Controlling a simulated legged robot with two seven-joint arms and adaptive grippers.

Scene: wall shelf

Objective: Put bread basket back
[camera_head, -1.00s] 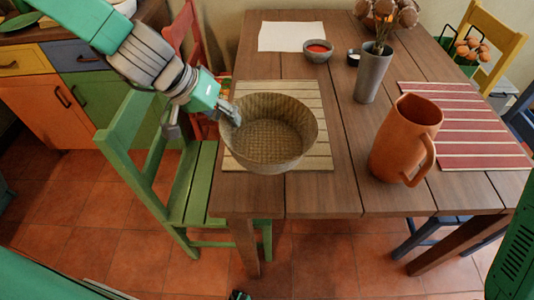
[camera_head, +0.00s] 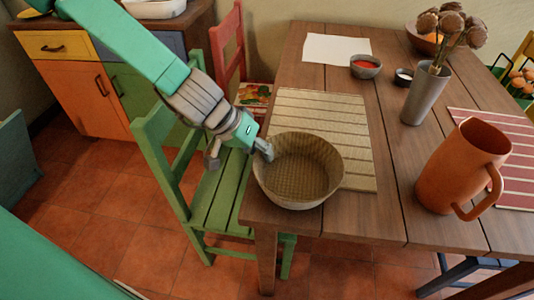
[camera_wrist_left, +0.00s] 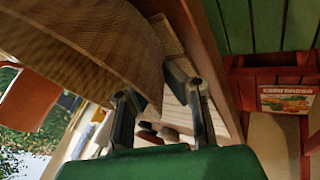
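The bread basket (camera_head: 303,190), a round woven tan bowl, is empty and at the near left corner of the table, overlapping the striped beige placemat (camera_head: 325,108). I cannot tell whether it rests on the table or is slightly raised. My left gripper (camera_head: 238,154) is at its left rim with its fingers spread. One finger is at the rim and the other is outside, apart from the basket. In the left wrist view the basket (camera_wrist_left: 85,45) fills the upper left, and its edge shows between the open fingers (camera_wrist_left: 157,105). My right gripper is not in view.
An orange jug (camera_head: 462,170) stands to the right, with a grey flower vase (camera_head: 425,95) behind it. A small red-filled bowl (camera_head: 365,67) and white paper (camera_head: 336,47) are at the back. A green chair (camera_head: 215,205) stands left of the table. The wood between basket and jug is clear.

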